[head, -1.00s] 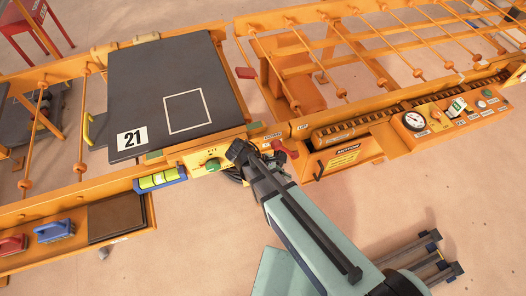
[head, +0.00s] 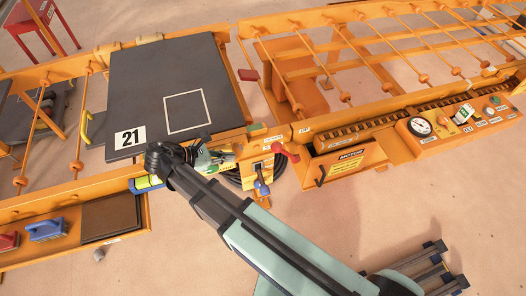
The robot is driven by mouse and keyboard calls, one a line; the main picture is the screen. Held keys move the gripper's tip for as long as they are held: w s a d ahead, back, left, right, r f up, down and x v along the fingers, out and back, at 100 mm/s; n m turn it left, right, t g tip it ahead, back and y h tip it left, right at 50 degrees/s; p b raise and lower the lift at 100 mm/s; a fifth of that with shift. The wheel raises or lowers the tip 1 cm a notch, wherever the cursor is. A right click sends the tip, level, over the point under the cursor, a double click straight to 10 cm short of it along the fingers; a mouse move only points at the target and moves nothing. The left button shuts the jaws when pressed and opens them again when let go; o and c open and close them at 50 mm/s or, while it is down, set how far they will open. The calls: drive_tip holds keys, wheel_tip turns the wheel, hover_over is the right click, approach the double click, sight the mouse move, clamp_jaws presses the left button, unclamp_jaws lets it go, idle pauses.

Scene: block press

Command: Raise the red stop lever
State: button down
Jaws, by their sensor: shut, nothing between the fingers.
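The red stop lever (head: 285,152) is on the right end of the orange control panel, beside the gap between the two frames. Its red arm points to the right and slightly down. My gripper (head: 218,158) is to the left of the lever, over the panel's front, and apart from it. It is small and partly hidden by my wrist; it looks shut and empty. It covers the part of the panel with the green button.
A dark plate marked 21 (head: 141,100) lies behind the panel. A blue-handled lever (head: 261,187) and black cable hang below the red lever. A blue level (head: 142,186) lies left of my wrist.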

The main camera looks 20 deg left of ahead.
drive_tip(key=shift+d, duration=0.1)
drive_tip(key=w+d+r+p+x, duration=0.1)
drive_tip(key=r+x, duration=0.1)
drive_tip(key=x, duration=1)
drive_tip(key=shift+w+d, duration=0.2)
drive_tip(key=shift+w, duration=0.1)
drive_tip(key=shift+p, duration=0.35)
